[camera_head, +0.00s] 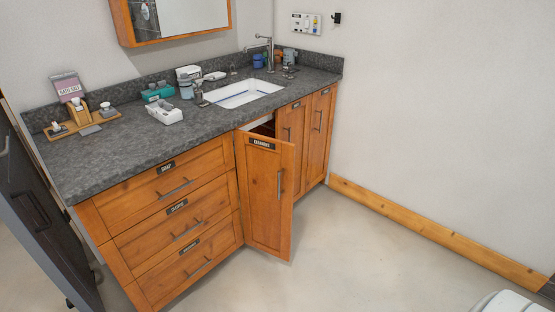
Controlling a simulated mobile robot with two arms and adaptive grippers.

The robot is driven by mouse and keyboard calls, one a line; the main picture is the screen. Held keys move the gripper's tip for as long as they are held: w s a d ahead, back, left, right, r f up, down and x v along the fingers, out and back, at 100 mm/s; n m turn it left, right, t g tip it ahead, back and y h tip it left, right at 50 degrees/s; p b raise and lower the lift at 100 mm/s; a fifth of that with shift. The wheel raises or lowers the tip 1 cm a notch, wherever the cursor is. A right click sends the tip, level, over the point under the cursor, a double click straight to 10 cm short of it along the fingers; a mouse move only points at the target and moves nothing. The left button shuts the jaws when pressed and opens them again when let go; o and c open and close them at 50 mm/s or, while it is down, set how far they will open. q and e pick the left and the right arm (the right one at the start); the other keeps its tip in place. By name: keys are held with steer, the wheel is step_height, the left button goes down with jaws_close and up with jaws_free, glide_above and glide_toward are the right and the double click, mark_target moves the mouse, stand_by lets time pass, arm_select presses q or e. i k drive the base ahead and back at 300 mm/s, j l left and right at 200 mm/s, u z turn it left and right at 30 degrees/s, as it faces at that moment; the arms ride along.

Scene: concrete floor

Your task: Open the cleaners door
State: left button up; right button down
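The cleaners door (265,198) is a wooden cabinet door with a dark label near its top and a vertical metal handle (280,184). It stands swung out from the vanity (160,252), partly open, with a dark gap above and behind it. What is inside the cabinet is mostly hidden by the door. Neither of my grippers shows in the head view.
Drawers (177,189) with labels are shut left of the door. Two more doors (318,130) are at its right. The dark countertop (130,142) holds a sink (240,94) and toiletries. The floor (345,255) in front is clear. A white object (508,302) is at bottom right.

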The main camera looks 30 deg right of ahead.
mark_target(265, 165)
steer(key=i+l, duration=0.15)
steer(key=l, duration=0.15)
steer(key=i+l+u, duration=0.1)
steer(key=l, duration=0.25)
steer(key=i+l, duration=0.2)
steer(key=i+l+u, duration=0.1)
steer(key=l, duration=0.35)
steer(key=i+l, duration=0.2)
steer(key=l, duration=0.15)
steer(key=i+l+u, duration=0.1)
steer(key=l, duration=0.25)
steer(key=i+j, duration=0.05)
